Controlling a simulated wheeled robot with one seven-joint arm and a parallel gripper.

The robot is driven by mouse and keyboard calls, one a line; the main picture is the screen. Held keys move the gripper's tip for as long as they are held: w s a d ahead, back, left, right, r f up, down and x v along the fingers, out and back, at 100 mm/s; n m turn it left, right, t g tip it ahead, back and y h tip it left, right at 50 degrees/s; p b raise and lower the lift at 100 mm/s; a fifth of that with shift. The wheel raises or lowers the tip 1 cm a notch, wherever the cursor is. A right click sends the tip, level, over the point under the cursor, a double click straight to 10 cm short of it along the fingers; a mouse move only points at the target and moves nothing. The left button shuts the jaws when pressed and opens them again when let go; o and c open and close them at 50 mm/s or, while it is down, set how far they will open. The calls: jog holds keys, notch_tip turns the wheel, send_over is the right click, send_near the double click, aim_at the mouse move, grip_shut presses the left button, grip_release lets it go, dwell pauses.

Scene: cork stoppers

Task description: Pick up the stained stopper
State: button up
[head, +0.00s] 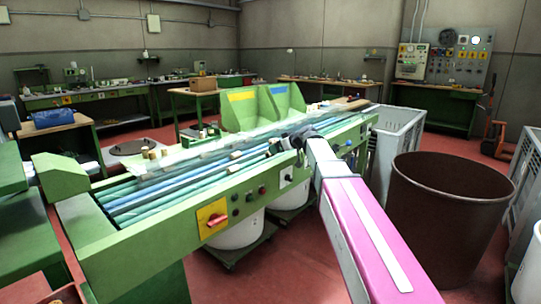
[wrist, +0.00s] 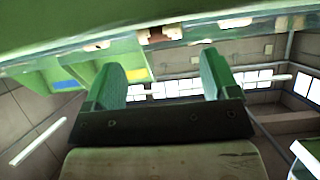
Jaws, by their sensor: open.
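The fingertips cannot be made out there. Small brown and pale shapes (wrist: 142,37) near the top of the wrist view are too blurred to identify.
Green bins (head: 246,110) with yellow and blue labels stand behind the machine. A large brown drum (head: 440,215) and a grey crate (head: 398,140) stand to the right. White tubs (head: 238,232) sit below the machine. Red floor is open behind.

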jog(key=x, duration=0.5)
jog(key=shift+s+f, duration=0.1)
jog(key=c, duration=1)
